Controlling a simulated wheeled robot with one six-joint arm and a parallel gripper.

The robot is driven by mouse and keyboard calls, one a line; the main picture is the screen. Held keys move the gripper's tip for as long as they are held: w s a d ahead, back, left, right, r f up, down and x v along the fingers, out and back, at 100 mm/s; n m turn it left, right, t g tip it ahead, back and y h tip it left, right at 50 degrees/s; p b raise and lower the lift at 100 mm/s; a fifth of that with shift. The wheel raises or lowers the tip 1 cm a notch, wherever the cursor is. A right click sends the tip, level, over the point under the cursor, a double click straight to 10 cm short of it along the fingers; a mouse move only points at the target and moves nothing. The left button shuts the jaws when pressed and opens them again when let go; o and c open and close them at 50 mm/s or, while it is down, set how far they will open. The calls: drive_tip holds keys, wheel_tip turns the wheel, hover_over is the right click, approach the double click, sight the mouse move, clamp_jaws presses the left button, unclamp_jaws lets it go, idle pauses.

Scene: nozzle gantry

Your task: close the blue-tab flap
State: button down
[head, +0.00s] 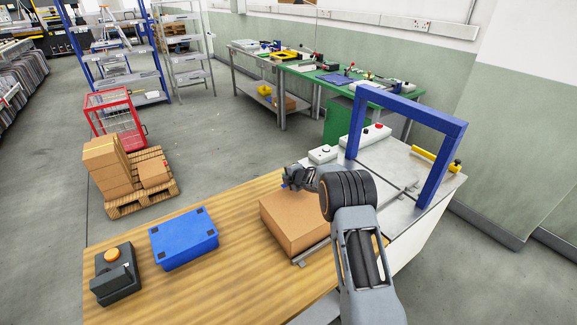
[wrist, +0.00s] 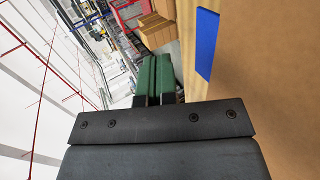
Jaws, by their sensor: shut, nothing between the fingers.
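A brown cardboard box (head: 290,222) stands on the wooden bench, partly hidden behind my arm. In the wrist view a blue tab (wrist: 206,45) lies along the left part of a large brown cardboard surface (wrist: 265,80). A small bit of blue also shows beside my gripper in the head view. My gripper (head: 287,181) is at the far left corner of the box, about level with its top. Its green fingers (wrist: 155,75) are together and empty, to the left of the blue tab. I cannot tell the flap's angle or whether my fingers touch it.
A blue gantry frame (head: 412,110) stands over the grey metal table to the right. A blue case (head: 184,240) and a dark box with an orange button (head: 116,275) sit on the wooden bench (head: 235,265) at left. Bare wood lies between case and box.

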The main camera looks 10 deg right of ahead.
drive_tip(key=shift+w+f+g+h+p, duration=0.15)
drive_tip(key=shift+f+g+p, duration=0.2)
drive_tip(key=shift+f, duration=0.45)
drive_tip(key=shift+f+g+h+p, duration=0.15)
drive_tip(key=shift+f+g+p, duration=0.15)
drive_tip(key=shift+f, duration=0.45)
